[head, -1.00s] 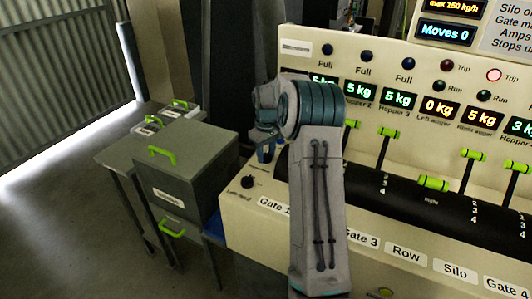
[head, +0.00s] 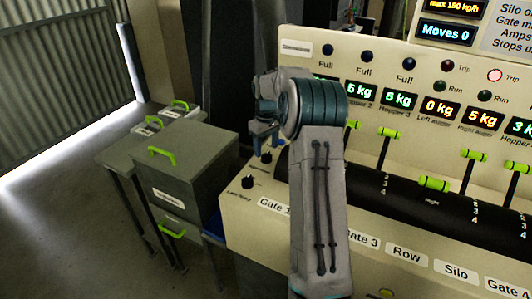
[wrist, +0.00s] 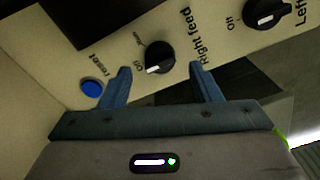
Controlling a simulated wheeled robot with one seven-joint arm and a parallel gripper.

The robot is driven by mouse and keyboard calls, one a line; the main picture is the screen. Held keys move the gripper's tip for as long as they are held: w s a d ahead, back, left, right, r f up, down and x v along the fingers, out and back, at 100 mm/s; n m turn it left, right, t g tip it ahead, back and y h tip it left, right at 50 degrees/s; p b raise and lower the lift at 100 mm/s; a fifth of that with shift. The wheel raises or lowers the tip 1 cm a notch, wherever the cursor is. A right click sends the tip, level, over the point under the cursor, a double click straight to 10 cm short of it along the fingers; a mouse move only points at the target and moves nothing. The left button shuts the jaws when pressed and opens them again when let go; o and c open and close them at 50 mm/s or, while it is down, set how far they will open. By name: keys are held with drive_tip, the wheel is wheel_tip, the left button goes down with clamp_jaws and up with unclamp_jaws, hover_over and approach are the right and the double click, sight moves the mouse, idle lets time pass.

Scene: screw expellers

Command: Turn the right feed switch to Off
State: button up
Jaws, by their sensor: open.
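The right feed switch (wrist: 159,57) is a black knob with a white mark, on the cream panel. In the wrist view it lies just beyond and between the fingertips of my gripper (wrist: 162,78). The white mark is on its lower left, on the side of the "Off" label (wrist: 138,69); I cannot tell its exact setting. My gripper is open and empty, with one blue finger on either side of the knob's line, not visibly touching it. In the head view my gripper (head: 263,137) is above the panel's left end, partly hidden by my arm.
The left feed switch (wrist: 268,12) is a similar knob at the upper right of the wrist view. A blue reset button (wrist: 92,88) is close to the left finger. Green-handled levers (head: 388,133) stand right of my arm. Grey boxes (head: 182,180) stand left of the panel.

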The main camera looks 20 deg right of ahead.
sight(266, 154)
wheel_tip(266, 154, up, 11)
drive_tip(key=shift+f, duration=0.2)
idle(0.5)
drive_tip(key=s+a+r+m+t, duration=0.1)
drive_tip(key=s+a+r, duration=0.3)
drive_tip(key=s+a, duration=1.05)
drive_tip(key=s+a+f+m+t, duration=0.1)
drive_tip(key=s+a+f, duration=0.1)
drive_tip(key=s, duration=0.7)
drive_tip(key=s+a+f+m+t, duration=0.1)
drive_tip(key=s+f, duration=0.3)
drive_tip(key=s, duration=0.6)
drive_tip(key=shift+s+a+f, duration=0.25)
drive_tip(key=shift+s+a, duration=0.05)
drive_tip(key=shift+a, duration=0.3)
drive_tip(key=c, duration=0.5)
drive_tip(key=shift+o, duration=0.2)
drive_tip(key=shift+d, duration=0.15)
